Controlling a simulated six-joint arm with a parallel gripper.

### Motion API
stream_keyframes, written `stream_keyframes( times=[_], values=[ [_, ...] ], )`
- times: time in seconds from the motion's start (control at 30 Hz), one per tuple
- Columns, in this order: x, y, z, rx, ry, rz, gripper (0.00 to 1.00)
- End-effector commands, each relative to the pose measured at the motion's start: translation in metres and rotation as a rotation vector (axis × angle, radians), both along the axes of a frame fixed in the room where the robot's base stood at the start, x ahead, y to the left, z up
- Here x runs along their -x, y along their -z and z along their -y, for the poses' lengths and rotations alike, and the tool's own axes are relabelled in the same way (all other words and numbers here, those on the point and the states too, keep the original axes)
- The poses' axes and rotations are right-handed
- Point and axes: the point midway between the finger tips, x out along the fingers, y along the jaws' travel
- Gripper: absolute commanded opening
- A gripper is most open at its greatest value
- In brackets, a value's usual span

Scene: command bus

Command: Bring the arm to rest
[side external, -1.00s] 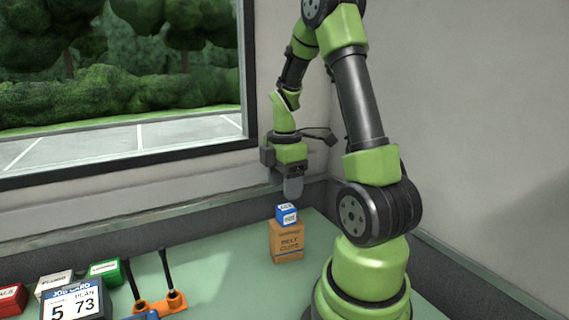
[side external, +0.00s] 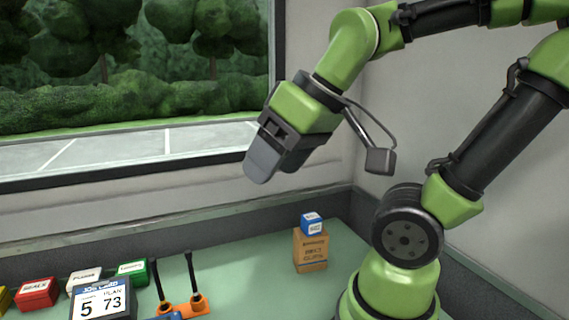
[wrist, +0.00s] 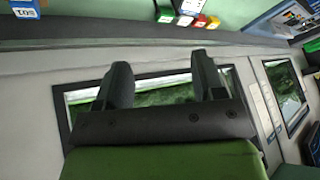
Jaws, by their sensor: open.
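My gripper (side external: 268,160) is raised well above the bench, in front of the window, its end tilted down to the left in the side view. In the wrist view my gripper (wrist: 160,78) shows two dark fingers apart with nothing between them. A small blue box (side external: 311,224) sits on top of a brown carton (side external: 311,252) marked as belt clips, on the bench below and right of my gripper. Nothing touches my gripper.
The green bench (side external: 250,262) is clear around the carton. A job card (side external: 102,300) reading 5 and 73 stands at front left. A red box (side external: 38,292), a white box (side external: 84,281) and a green box (side external: 132,271) stand behind it, beside an orange holder (side external: 183,307).

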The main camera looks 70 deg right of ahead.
Motion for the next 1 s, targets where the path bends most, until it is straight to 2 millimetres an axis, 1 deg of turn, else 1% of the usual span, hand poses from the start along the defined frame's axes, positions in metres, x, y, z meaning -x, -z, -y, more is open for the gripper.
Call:
stream_keyframes(
  times=[0.03,0.1,0.2,1.0],
  values=[
    [0.007,-0.002,-0.009,-0.051,0.027,0.028,0.63],
    [0.013,-0.002,-0.016,-0.115,0.07,0.045,0.63],
    [0.018,-0.003,-0.021,-0.165,0.107,0.056,0.63],
    [0.018,-0.003,-0.022,-0.176,0.117,0.055,0.63]
  ],
)
